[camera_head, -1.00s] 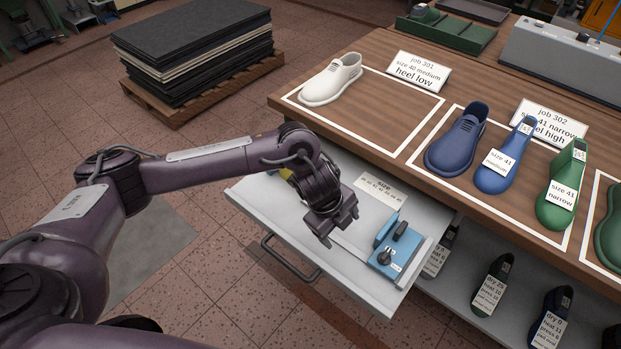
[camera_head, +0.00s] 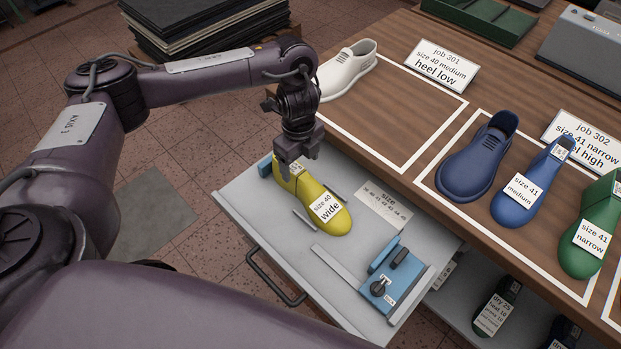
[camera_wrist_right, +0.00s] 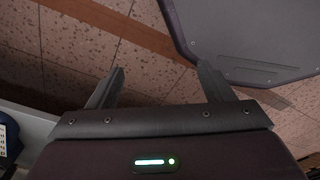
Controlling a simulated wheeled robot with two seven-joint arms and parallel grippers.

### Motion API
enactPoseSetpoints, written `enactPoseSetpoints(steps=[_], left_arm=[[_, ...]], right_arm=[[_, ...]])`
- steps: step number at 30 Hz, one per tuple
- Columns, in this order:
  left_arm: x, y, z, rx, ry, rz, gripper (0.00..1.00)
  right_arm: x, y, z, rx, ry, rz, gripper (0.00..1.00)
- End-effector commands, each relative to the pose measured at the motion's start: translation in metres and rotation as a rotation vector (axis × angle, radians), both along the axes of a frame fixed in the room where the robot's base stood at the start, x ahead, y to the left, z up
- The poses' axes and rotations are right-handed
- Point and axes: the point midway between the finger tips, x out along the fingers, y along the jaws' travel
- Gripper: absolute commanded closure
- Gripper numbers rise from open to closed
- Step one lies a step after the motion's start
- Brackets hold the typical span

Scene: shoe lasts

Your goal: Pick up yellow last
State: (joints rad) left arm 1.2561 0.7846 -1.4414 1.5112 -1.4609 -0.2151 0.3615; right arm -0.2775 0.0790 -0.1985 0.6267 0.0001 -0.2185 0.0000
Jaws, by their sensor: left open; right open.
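The yellow last (camera_head: 322,205) lies in the open drawer (camera_head: 262,222), with a white label reading "size 40 wide". Its rear end has a small tag and sits below my left gripper (camera_head: 297,168). The left gripper points down and is open at that rear end. I cannot tell whether its fingers touch the last or stand around it. My right gripper (camera_wrist_right: 158,88) is open and empty in the right wrist view, above the tiled floor. It is not in the head view.
A blue device with a knob (camera_head: 383,284) and a size card (camera_head: 384,206) share the drawer. On the bench behind are a white shoe (camera_head: 348,72), a blue shoe (camera_head: 478,158), a blue last (camera_head: 524,188) and a green last (camera_head: 590,240). Labelled lasts stand on a lower shelf.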

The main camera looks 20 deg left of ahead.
Motion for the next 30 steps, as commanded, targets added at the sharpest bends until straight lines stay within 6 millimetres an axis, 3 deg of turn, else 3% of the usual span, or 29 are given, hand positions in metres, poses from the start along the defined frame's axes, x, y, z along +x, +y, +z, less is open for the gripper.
enactPoseSetpoints(steps=[9,15,23,30], left_arm=[[0.001,0.001,-0.045,-0.001,0.005,0.002,0.26],[0.002,0.002,-0.066,0.001,0.003,-0.001,0.26],[0.003,0.002,-0.069,0.000,0.001,-0.002,0.26],[0.003,0.002,-0.069,0.000,0.001,-0.002,0.55]], right_arm=[[-0.039,-0.003,-0.018,-0.005,0.055,0.001,0.26],[-0.030,-0.003,-0.014,-0.004,0.042,0.002,0.26],[-0.014,-0.001,-0.012,-0.002,0.017,0.002,0.26],[-0.019,-0.001,-0.013,-0.002,0.025,0.002,0.26]])
